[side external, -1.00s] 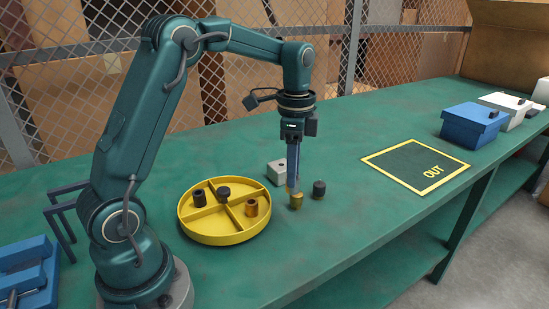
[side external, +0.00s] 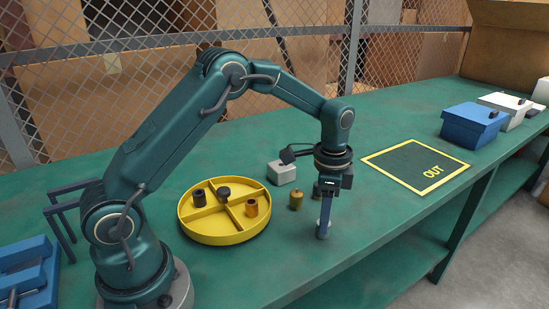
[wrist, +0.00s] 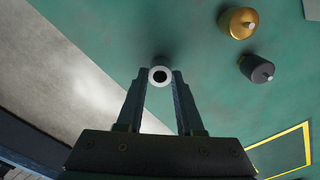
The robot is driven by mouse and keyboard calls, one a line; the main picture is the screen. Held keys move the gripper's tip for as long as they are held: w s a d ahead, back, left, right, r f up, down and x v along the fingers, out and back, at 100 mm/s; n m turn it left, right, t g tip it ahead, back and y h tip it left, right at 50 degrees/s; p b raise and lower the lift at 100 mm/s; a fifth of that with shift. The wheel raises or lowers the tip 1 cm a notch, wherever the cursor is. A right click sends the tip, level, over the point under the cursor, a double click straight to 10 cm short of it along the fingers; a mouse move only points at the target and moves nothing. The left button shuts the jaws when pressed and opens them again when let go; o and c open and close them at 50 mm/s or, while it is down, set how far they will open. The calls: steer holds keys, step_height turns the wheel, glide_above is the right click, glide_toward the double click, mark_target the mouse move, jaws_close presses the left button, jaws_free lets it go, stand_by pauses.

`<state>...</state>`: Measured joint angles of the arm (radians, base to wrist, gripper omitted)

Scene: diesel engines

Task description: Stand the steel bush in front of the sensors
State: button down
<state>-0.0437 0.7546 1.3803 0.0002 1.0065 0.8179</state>
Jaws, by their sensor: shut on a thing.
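The steel bush (wrist: 159,76) is a pale ring with a dark hole, upright between the fingertips of my gripper (wrist: 160,84) in the wrist view. In the side view my gripper (side external: 325,221) points straight down, shut on the bush (side external: 323,231), at or just above the bench; I cannot tell if it touches. The brass sensor (side external: 296,200) stands to its left and farther back. The dark sensor (side external: 317,188) is mostly hidden behind my gripper. In the wrist view the brass sensor (wrist: 238,21) and dark sensor (wrist: 256,68) stand apart from the bush, to the right.
A round yellow divided tray (side external: 229,241) at left holds a dark bush (side external: 199,198) and a copper bush (side external: 251,208). A pale box (side external: 282,173) stands behind the sensors. The OUT square (side external: 412,167) is empty. The bench's front edge is near the bush.

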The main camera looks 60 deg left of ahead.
steer(key=shift+f, duration=0.1)
steer(key=c, duration=0.5)
jaws_free()
steer(key=shift+c, duration=0.2)
steer(key=s+r+n+t, duration=0.1)
steer(key=s+r, duration=0.1)
steer(key=r, duration=0.6)
steer(key=s+r+n, duration=0.1)
steer(key=s+r, duration=0.1)
steer(key=r, duration=0.6)
steer(key=s+f+n+t, duration=0.1)
steer(key=s+n+t, duration=0.1)
steer(key=s, duration=0.5)
steer(key=s+d+f+n+t, duration=0.1)
steer(key=s+n, duration=0.3)
steer(key=s, duration=0.4)
steer(key=shift+d+f+n+t, duration=0.25)
steer(key=shift+f+n+t, duration=0.15)
steer(key=shift+t, duration=0.4)
